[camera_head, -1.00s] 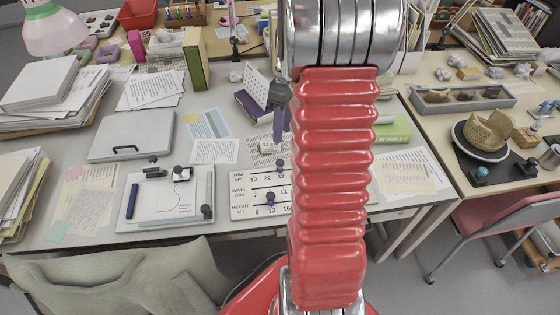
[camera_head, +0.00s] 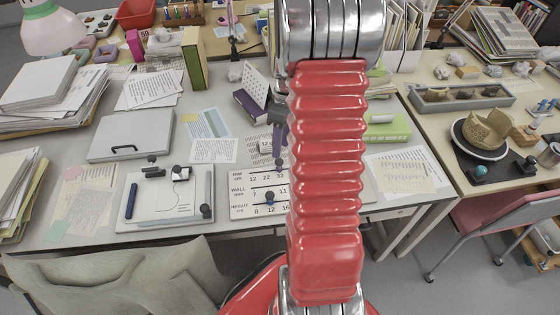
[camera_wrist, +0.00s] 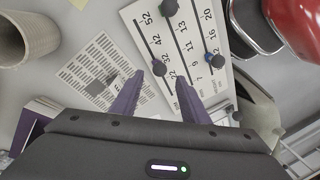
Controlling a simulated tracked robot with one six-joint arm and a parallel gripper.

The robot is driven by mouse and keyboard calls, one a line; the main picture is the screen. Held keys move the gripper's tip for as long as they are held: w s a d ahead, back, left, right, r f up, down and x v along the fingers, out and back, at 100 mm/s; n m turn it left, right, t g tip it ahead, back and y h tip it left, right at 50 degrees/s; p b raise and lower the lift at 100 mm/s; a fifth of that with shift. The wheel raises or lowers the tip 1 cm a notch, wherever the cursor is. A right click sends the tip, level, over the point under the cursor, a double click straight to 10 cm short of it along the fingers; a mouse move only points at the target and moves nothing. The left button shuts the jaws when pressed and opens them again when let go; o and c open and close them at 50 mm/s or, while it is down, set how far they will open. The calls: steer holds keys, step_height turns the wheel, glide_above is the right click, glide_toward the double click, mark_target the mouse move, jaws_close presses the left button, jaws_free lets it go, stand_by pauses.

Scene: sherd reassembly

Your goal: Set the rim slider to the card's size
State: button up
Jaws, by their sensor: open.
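The white slider board (camera_head: 240,207) lies on the desk, partly hidden behind my arm in the head view. It has rows marked RIM, WALL and HEIGHT. The dark rim slider knob (camera_wrist: 159,68) is beside the rim numbers, around 22 to 32. My gripper (camera_wrist: 160,82) is open; its purple fingertips appear on either side of that knob, and I cannot tell whether they touch it.
A printed sheet (camera_wrist: 103,62) lies beside the board. A drawing panel (camera_head: 140,213) with dark knobs and a closed grey case (camera_head: 130,140) are to the left. A purple box (camera_head: 249,106) stands behind. A pot (camera_head: 488,132) sits at the right.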

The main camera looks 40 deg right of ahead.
mark_target(279, 163)
steer(key=f, duration=0.2)
steer(key=a+f, duration=0.1)
steer(key=f, duration=0.4)
steer(key=shift+s+a+f, duration=0.2)
steer(key=shift+s+f, duration=0.1)
steer(key=shift+f, duration=0.1)
jaws_close()
